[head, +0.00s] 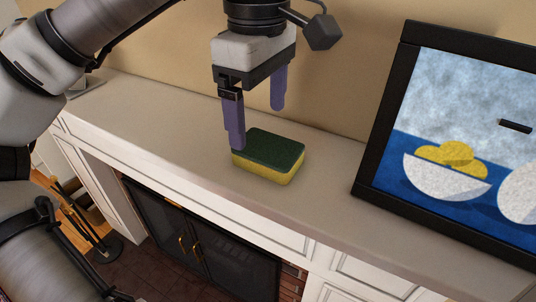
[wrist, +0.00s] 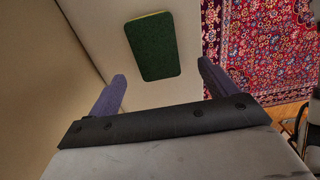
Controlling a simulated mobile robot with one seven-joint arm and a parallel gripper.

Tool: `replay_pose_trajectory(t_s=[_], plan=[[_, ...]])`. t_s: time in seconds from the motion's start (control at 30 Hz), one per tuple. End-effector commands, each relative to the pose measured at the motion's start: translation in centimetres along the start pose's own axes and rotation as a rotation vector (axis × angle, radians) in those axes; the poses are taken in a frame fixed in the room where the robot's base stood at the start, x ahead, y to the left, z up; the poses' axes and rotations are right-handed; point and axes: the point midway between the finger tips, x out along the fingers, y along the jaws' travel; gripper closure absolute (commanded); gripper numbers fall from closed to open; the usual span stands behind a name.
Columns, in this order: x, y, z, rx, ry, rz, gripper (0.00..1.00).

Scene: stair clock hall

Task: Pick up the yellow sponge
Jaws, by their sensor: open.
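The yellow sponge (head: 268,156) has a dark green top face and lies flat on the mantel shelf in the head view. In the wrist view its green face (wrist: 152,46) shows ahead of the fingers, with a thin yellow edge at the top. My gripper (head: 257,122) has two purple fingers, spread apart with nothing between them. In the head view the nearer fingertip overlaps the sponge's left end; I cannot tell whether they touch. In the wrist view my gripper (wrist: 160,88) has its fingers on either side of the sponge's line, short of it.
The pale mantel shelf (head: 190,130) is clear left of the sponge. A black-framed picture (head: 378,135) leans at the right. The beige wall (head: 345,50) rises close behind. Below are dark fireplace doors (head: 200,240). A patterned red rug (wrist: 262,45) lies below the shelf.

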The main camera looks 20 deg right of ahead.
Motion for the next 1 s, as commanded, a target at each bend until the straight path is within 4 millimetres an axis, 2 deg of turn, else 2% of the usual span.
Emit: replay_pose_trajectory(t_s=[0.23,0.6,0.87,1.0], plan=[[1.3,0.1,0.2,0.003,-0.002,0.0,0.15],[5.5,0.4,0.6,0.001,-0.001,0.001,0.15],[5.8,0.4,0.6,0.0,0.0,0.002,0.15],[5.8,0.4,0.6,0.0,0.0,0.002,0.32]])
